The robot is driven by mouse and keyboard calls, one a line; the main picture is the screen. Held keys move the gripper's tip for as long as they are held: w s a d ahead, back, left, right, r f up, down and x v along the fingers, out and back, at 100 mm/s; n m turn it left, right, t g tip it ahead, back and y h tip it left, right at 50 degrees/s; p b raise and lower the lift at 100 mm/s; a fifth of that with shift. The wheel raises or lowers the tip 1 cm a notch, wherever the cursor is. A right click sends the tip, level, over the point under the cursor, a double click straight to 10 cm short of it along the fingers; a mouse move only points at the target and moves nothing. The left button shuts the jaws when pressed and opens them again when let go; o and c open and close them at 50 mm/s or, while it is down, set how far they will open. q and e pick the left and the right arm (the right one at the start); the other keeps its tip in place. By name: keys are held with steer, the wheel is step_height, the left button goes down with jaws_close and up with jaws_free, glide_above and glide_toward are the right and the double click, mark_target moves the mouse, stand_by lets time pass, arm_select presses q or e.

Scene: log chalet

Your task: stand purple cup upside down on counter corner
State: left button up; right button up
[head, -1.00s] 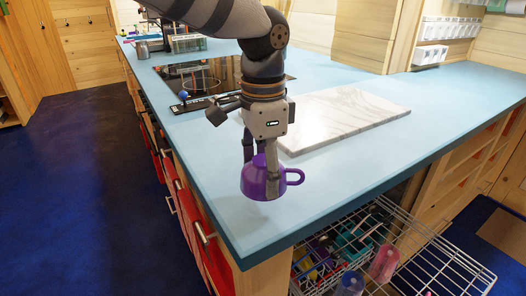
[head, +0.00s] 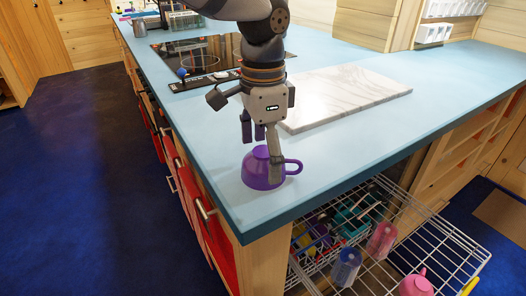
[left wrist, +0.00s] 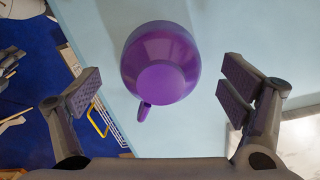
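The purple cup (head: 258,173) is upside down on the light blue counter (head: 320,150), close to its near corner. Its base faces up and its handle points right in the head view. In the left wrist view the cup (left wrist: 160,70) shows its round base, apart from both fingers. My left gripper (head: 262,154) is above the cup, pointing down. Its fingers (left wrist: 160,94) are spread wide with clear gaps on both sides of the cup. One finger hides part of the cup in the head view. My right gripper is not in view.
A marble board (head: 345,95) lies behind and right of the cup. A black cooktop (head: 195,58) is farther back. Below the counter's right edge, a wire basket (head: 420,250) holds cups and utensils. The counter to the right is clear.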

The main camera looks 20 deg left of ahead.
arm_select(q)
step_height(320, 180, up, 12)
stand_by(0.4)
stand_by(0.5)
